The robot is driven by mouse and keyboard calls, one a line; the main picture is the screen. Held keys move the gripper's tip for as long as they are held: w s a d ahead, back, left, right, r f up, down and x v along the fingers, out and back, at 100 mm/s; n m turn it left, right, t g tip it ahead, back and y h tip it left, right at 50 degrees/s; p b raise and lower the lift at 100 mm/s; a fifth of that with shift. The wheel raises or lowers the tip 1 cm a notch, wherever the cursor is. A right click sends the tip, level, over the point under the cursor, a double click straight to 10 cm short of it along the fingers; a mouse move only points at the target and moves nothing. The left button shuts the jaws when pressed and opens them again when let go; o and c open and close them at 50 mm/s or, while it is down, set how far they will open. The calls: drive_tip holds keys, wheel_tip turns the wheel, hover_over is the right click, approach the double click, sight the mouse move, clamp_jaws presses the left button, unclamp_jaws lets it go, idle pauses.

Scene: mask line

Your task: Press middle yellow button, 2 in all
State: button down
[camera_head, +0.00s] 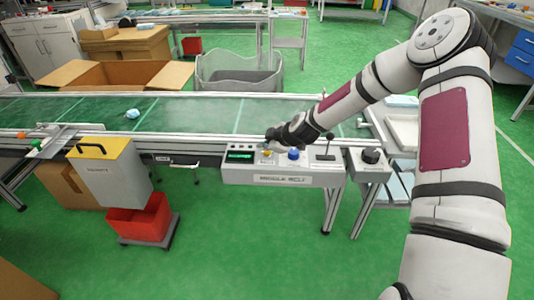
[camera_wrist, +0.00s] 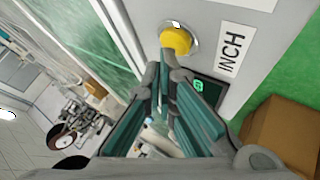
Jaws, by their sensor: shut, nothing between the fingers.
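A grey control box (camera_head: 270,179) labelled "MIDDLE BELT" stands at the front edge of the conveyor. Its round yellow button (camera_wrist: 176,40) sits in a metal ring beside an "INCH" label in the wrist view. My gripper (camera_wrist: 166,58) is shut and empty, its fingertips just at the lower edge of the button in that view. I cannot tell whether they touch it. In the head view my gripper (camera_head: 272,137) is over the left part of the box and largely hides the button.
A green display (camera_head: 240,156) is left of the button. A blue button (camera_head: 294,154), a lever (camera_head: 326,148) and a black knob (camera_head: 371,156) are to the right. The conveyor belt (camera_head: 190,112) runs behind. A red bin (camera_head: 140,222) stands at the left front.

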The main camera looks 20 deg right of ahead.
sight(266, 153)
drive_tip(key=shift+f+b, duration=0.4)
idle(0.7)
drive_tip(key=shift+r, duration=0.1)
drive_tip(key=shift+r+p, duration=0.4)
drive_tip(key=shift+r, duration=0.35)
drive_tip(key=shift+r+p, duration=1.3)
drive_tip(key=shift+r, duration=1.2)
